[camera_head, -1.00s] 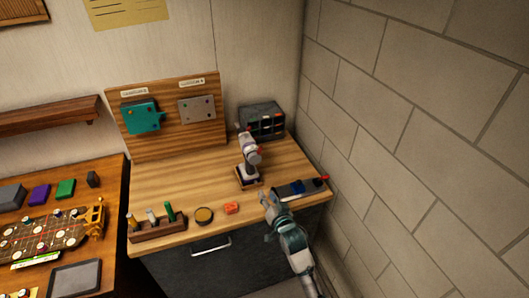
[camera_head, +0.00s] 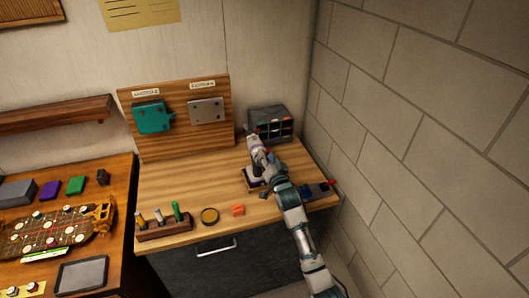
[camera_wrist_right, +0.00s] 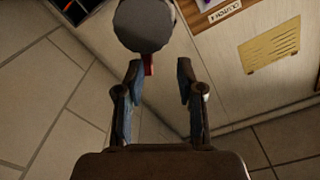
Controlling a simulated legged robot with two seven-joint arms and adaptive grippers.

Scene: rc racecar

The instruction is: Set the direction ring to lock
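The power screwdriver with the ring stands on its dark base (camera_head: 253,185) at the right of the wooden bench, largely hidden behind my right gripper in the head view. In the right wrist view a dark grey round end (camera_wrist_right: 143,25), which seems to be part of this tool, lies just beyond the fingertips, with a red piece (camera_wrist_right: 148,64) below it. My right gripper (camera_wrist_right: 159,72) is open, with nothing clearly between its fingers. I cannot tell if it touches the tool. The ring's marks cannot be read. My left gripper is not in view.
A grey parts bin (camera_head: 271,124) stands behind the tool, near the block wall. A dark tray (camera_head: 312,190) lies to the right. An orange block (camera_head: 238,210), a round tin (camera_head: 209,216) and a wooden rack (camera_head: 165,230) line the front edge. The bench's middle left is clear.

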